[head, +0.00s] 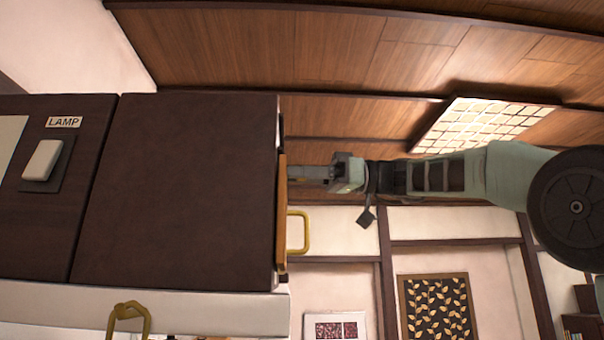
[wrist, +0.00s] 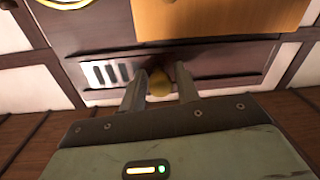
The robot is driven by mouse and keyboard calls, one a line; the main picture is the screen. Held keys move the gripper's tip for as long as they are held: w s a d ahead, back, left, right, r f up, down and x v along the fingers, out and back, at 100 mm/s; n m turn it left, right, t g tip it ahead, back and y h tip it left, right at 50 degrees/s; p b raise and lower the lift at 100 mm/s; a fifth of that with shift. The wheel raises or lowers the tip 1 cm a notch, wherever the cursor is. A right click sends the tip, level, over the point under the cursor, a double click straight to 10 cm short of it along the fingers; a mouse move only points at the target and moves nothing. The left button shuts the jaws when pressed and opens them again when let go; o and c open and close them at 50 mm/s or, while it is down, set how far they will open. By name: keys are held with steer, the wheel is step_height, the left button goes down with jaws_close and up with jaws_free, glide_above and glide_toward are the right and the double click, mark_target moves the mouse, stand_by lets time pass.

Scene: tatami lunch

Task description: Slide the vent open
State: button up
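The vent panel shows in the wrist view as a dark strip with white slots (wrist: 98,74) at its left. A yellow knob (wrist: 159,86) sits to the right of the slots. My gripper (wrist: 162,82) has its two grey fingers on either side of the knob, and the fingers are apart. I cannot tell whether both fingers touch the knob. In the head view my gripper (head: 296,173) reaches the right side of the dark cabinet (head: 180,190). The vent itself is hidden from the head view.
An orange wooden panel (wrist: 215,18) lies just above the vent in the wrist view. Yellow handles stick out from the cabinet side (head: 306,233) and below it (head: 122,315). A lamp switch (head: 43,160) is on the cabinet's left part. A lit lattice panel (head: 480,124) is beyond my arm.

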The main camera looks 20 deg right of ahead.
jaws_close()
steer(key=shift+s+f+b, duration=0.15)
steer(key=shift+s+b, duration=0.05)
steer(key=shift+b, duration=0.2)
steer(key=s+a+b, duration=0.3)
steer(key=s+b, duration=0.5)
steer(key=s, duration=0.1)
steer(key=shift+s+a+b, duration=0.15)
steer(key=shift+s+b, duration=0.05)
steer(key=shift+b, duration=0.15)
jaws_free()
steer(key=shift+s, duration=0.1)
steer(key=shift+o, duration=0.3)
steer(key=shift+s, duration=0.1)
